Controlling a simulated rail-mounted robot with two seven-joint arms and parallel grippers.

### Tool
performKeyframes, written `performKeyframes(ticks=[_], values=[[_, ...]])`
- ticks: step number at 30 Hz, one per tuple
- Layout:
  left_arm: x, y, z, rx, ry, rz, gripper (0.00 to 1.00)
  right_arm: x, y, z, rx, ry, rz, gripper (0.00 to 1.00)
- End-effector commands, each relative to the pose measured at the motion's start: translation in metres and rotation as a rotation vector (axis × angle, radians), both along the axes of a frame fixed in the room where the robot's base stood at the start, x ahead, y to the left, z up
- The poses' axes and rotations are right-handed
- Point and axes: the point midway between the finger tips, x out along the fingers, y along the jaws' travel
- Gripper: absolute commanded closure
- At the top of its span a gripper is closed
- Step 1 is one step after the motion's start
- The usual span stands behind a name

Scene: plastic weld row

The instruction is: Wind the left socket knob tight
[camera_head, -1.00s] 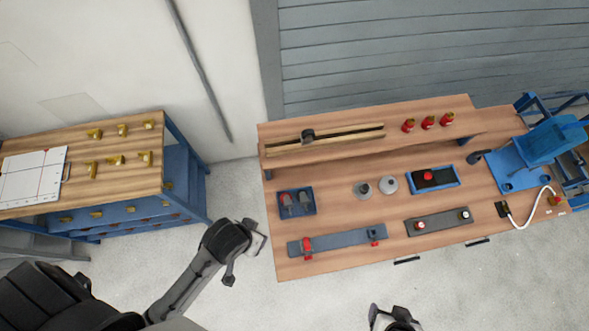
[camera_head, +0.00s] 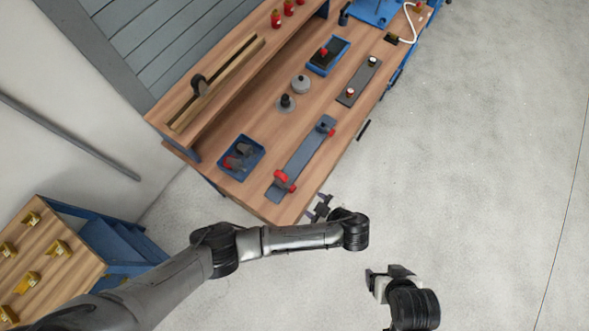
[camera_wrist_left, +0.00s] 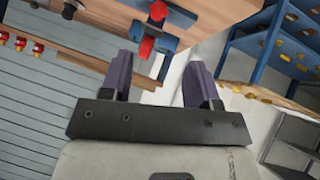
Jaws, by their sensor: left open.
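A blue-grey plate (camera_head: 303,158) lies along the bench's front edge with a socket at each end. The left socket carries a red knob (camera_head: 281,178), and the right socket has a red part (camera_head: 332,133). In the left wrist view a red knob (camera_wrist_left: 146,47) with a second red part above it shows beyond the fingers, on a blue-grey socket. My left gripper (camera_head: 318,208) is just off the bench's front edge, near the left end of the plate. Its fingers (camera_wrist_left: 160,75) are apart and empty, not touching the knob. My right gripper (camera_head: 382,276) hangs over the floor, its jaw opening unclear.
A blue tray (camera_head: 262,151) with grey and red pieces sits behind the plate. Two round grey parts (camera_head: 300,85), a blue-rimmed tray (camera_head: 345,48) and a dark bar (camera_head: 358,80) stand farther along. A raised shelf (camera_head: 225,85) runs behind. The floor in front is clear.

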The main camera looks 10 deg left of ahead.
Motion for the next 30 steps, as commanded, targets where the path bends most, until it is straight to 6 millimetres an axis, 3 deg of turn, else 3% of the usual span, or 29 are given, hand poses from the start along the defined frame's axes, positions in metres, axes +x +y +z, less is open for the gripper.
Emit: performKeyframes(ticks=[8,21,30], values=[[0.018,0.02,-0.022,0.012,-0.036,0.021,0.44,0.0,0.001,-0.002,0.003,-0.001,-0.001,0.15],[0.052,0.064,-0.075,0.009,-0.034,0.02,0.44,-0.002,0.004,-0.007,0.013,0.003,-0.007,0.15],[0.063,0.079,-0.093,0.008,-0.033,0.018,0.44,-0.002,0.004,-0.01,0.013,0.003,-0.007,0.15]])
